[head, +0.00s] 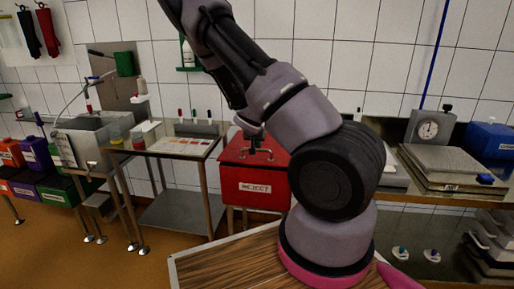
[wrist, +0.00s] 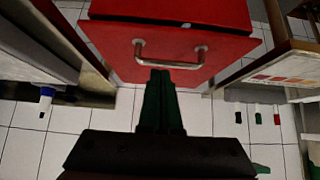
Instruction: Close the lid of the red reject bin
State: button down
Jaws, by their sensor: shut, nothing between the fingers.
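The red reject bin (head: 243,190) stands against the tiled wall, left of my arm in the head view, with a white REJECT label on its front. Its red lid (head: 236,152) shows above the front face. I cannot tell whether it is fully down. In the wrist view the red panel (wrist: 190,62) fills the upper middle and carries a metal handle (wrist: 170,66). My gripper (wrist: 160,74) is shut and empty, its dark green fingertips at the handle's bar. Whether they touch it is unclear. My arm hides the bin's right side in the head view.
A steel table (head: 160,150) with a colour chart stands left of the bin. A sink (head: 85,135) and coloured crates are further left. At the right, a counter (head: 395,190) holds a scale (head: 428,130) and a blue box (head: 492,138). A wooden surface (head: 225,262) is in front.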

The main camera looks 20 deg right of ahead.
send_over(260, 162)
jog(key=s+a, duration=0.1)
jog(key=s, duration=0.1)
notch_tip(260, 162, down, 6)
jog(key=shift+a+r, duration=0.1)
jog(key=shift+s+a+f, duration=0.15)
jog(key=shift+f, duration=1.75)
